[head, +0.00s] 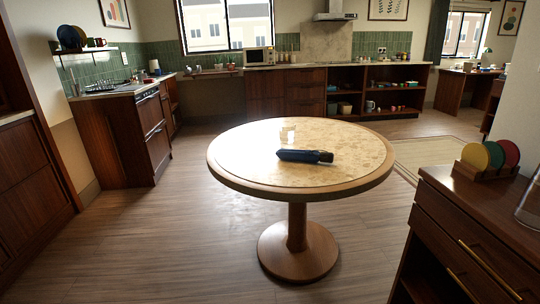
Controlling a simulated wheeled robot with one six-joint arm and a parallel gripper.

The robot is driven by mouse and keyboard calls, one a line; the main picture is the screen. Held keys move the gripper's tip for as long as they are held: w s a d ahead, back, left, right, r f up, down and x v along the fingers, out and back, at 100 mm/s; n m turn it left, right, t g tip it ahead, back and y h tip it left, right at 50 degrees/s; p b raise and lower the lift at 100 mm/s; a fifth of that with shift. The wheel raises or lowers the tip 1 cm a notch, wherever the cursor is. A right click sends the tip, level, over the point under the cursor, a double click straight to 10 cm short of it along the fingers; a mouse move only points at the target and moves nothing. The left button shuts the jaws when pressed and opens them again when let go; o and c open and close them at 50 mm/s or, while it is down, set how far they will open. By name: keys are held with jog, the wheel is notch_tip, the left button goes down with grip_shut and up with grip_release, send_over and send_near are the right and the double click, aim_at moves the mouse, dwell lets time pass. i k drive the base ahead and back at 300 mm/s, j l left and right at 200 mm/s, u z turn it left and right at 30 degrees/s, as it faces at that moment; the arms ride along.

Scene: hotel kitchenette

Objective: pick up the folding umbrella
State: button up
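The folding umbrella (298,155) is dark blue with a dark handle end at the right. It lies on its side on the round table (240,178), near the middle of the pale speckled top. My gripper does not show in the head view. Nothing covers the umbrella from this viewpoint.
A dark wood cabinet (480,215) at the near right holds a rack of coloured discs (487,157). Counters with a sink (110,88) and a microwave (258,56) line the left and back. Wood floor (170,240) is clear around the table's round base (298,252).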

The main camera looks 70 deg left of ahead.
aim_at(307, 155)
jog(key=u, duration=1.75)
jog(key=z, duration=0.4)
jog(key=i+j+z, duration=0.15)
jog(key=j+z, duration=0.25)
jog(key=i+j+z, duration=0.15)
jog(key=j+z, duration=0.2)
jog(key=i+j+z, duration=0.1)
jog(key=j+z, duration=0.4)
jog(key=j, duration=1.3)
jog(key=i, duration=0.05)
